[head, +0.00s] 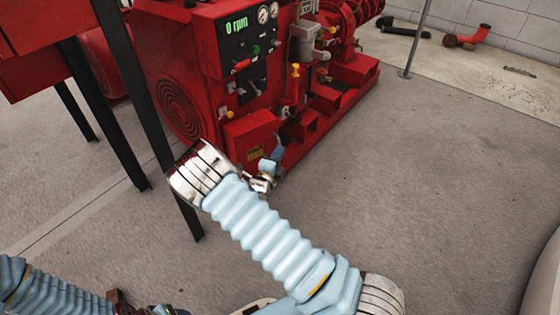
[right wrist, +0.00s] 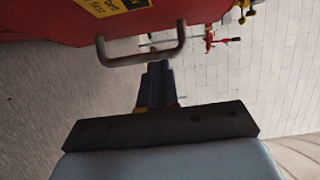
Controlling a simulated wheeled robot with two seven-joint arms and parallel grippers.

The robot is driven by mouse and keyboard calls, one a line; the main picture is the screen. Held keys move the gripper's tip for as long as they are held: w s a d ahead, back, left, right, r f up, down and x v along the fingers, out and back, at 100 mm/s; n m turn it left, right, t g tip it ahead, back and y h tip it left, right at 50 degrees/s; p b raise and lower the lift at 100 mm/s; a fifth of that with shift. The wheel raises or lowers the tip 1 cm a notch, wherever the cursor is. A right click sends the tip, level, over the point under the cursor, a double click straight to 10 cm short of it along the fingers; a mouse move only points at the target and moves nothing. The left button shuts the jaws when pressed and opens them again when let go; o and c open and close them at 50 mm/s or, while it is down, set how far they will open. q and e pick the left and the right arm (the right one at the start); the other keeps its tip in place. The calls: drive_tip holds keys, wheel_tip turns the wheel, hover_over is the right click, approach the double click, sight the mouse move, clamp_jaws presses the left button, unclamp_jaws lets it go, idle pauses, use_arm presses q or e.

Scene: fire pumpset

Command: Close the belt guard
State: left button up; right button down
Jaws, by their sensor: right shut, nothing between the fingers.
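The belt guard (head: 249,132) is a red box low on the near end of the red pumpset, with a yellow label. In the right wrist view, the red guard panel (right wrist: 60,25) fills the top left, with a grey U-shaped handle (right wrist: 142,58) at its edge. My right gripper (head: 276,156) is close in front of the guard, partly hidden by my own wrist. Its fingers (right wrist: 157,75) are shut and empty, with the tips near the handle; I cannot tell if they touch it. How far the guard stands open is unclear.
The control panel (head: 250,40) reads 0 rpm and sits above the guard. A red tank or table on black legs (head: 130,90) stands at the left, near my right arm. The floor (head: 400,160) to the right is clear. Loose pipe fittings (head: 468,38) lie by the wall.

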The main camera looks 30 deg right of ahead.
drive_tip(key=w+p, duration=0.1)
drive_tip(key=w+d, duration=0.1)
drive_tip(key=w+d+p, duration=0.1)
drive_tip(key=shift+w+r+p, duration=0.1)
drive_tip(key=shift+w+p, duration=0.2)
drive_tip(key=shift+w, duration=0.1)
drive_tip(key=shift+w+d, duration=0.1)
drive_tip(key=shift+w, duration=0.35)
use_arm(q)
wheel_tip(320, 180, up, 2)
drive_tip(key=shift+a+r, duration=0.1)
drive_tip(key=shift+r, duration=0.1)
use_arm(e)
drive_tip(key=shift+s, duration=0.1)
